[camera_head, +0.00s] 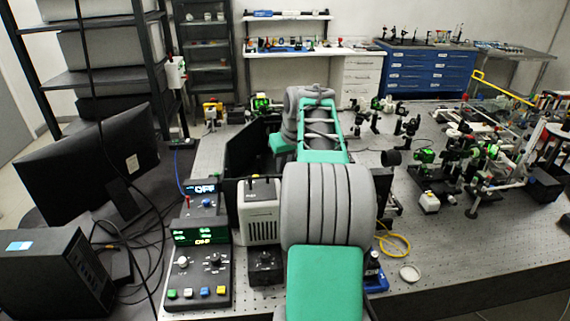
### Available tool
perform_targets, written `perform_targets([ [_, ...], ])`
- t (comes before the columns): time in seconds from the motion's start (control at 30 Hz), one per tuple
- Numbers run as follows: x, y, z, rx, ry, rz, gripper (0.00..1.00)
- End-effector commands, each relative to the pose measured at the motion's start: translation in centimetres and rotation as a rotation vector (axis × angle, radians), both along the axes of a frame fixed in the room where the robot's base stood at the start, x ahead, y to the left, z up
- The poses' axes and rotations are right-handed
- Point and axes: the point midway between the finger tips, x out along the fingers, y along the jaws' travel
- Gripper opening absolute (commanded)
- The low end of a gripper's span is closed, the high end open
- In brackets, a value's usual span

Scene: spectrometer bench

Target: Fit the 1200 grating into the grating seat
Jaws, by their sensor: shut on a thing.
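My green and grey arm reaches forward over the middle of the bench. Its far end bends down beside a black-walled enclosure (243,150) left of centre. My gripper is hidden behind my own arm, so its fingers and anything between them do not show. I cannot make out the 1200 grating or the grating seat in this view. The inside of the enclosure is mostly covered by its dark walls and my arm.
A control box with coloured buttons (198,277) and a light grey unit (259,212) stand left of my arm. A monitor (95,165) is farther left. Dense optics (470,160) fill the right side. A yellow cable (396,243) and a white ring (410,273) lie near the front.

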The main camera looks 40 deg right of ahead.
Motion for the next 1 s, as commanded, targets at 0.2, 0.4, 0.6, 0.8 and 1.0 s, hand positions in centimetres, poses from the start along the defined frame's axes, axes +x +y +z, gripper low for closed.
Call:
perform_targets([
  [0.2, 0.0, 0.0, -0.2, -0.001, -0.001, 0.0, 0.0],
  [0.4, 0.0, 0.0, -0.2, 0.0, -0.001, 0.0, 0.22],
  [0.6, 0.0, 0.0, -0.3, 0.0, 0.0, 0.0, 0.39],
  [0.8, 0.0, 0.0, -0.3, 0.0, 0.0, 0.0, 0.41],
  [1.0, -0.5, 0.1, 0.9, -0.002, -0.002, 0.001, 0.41],
])
